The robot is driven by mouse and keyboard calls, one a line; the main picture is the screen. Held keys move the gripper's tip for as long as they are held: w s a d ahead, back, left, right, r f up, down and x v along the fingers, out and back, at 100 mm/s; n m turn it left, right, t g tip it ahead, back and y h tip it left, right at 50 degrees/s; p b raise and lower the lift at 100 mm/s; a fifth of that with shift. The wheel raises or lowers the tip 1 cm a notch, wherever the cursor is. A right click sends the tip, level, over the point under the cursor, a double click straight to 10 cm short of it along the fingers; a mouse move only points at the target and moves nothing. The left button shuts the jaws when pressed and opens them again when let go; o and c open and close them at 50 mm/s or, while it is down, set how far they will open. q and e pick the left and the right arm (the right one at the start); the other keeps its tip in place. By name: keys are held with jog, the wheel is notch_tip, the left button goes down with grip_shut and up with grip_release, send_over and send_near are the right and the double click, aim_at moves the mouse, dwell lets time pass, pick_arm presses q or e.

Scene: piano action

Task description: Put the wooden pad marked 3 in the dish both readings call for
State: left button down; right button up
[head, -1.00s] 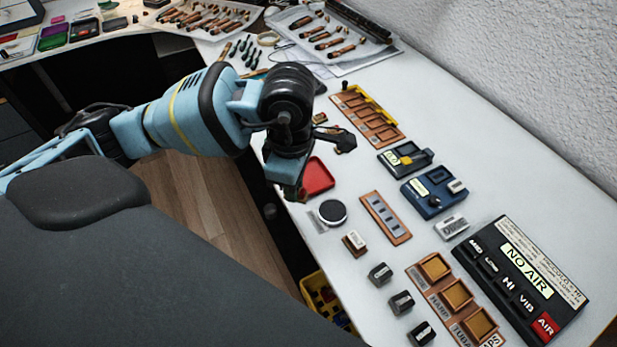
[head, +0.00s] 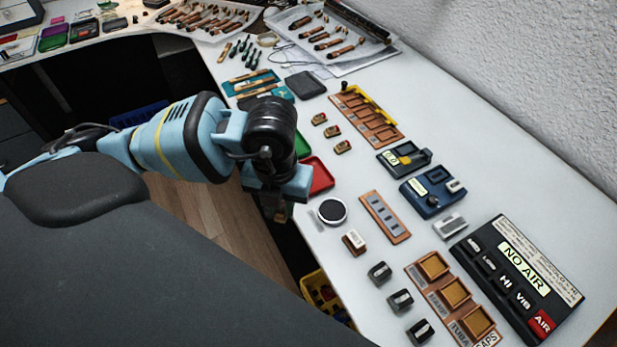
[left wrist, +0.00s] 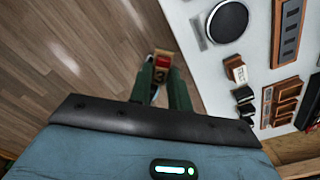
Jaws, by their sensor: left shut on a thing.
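My left gripper (head: 277,208) is beside the table's front edge, left of the red dish (head: 318,175). In the left wrist view its two green fingers (left wrist: 160,88) are shut on a small wooden pad (left wrist: 160,66) with a red top and the mark 3, with floor below. A green dish (head: 301,146) shows partly behind my arm. Several pads are not seen in a dish; three similar small pads (head: 332,131) lie on the table. A dark panel (head: 520,277) reads NO AIR, and a blue device (head: 431,192) has a small label. My right gripper is not in view.
A wooden slotted tray (head: 384,134), a round black-topped disc (head: 332,211) and a wooden strip (head: 385,217) lie on the table. Several dark blocks (head: 400,300) stand near the front edge. A yellow bin (head: 318,284) is below the edge.

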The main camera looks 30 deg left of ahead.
pick_arm(q)
jog(key=n, duration=0.3)
jog(key=s+n, duration=0.1)
jog(key=shift+a+f+n, duration=0.1)
jog(key=shift+f+n, duration=0.25)
jog(key=shift+n, duration=0.05)
jog(key=n, duration=0.3)
jog(key=shift+s+a+f+n, duration=0.1)
jog(key=shift+s+f+n, duration=0.1)
jog(key=shift+s+n, duration=0.1)
jog(key=w, duration=0.5)
jog(key=w+a+f, duration=0.1)
jog(key=w, duration=0.4)
jog(key=w+a, duration=0.1)
jog(key=w, duration=0.4)
jog(key=shift+f, duration=0.2)
jog(key=shift+w, duration=0.15)
jog(key=shift+w, duration=0.3)
jog(key=shift+f, duration=1.8)
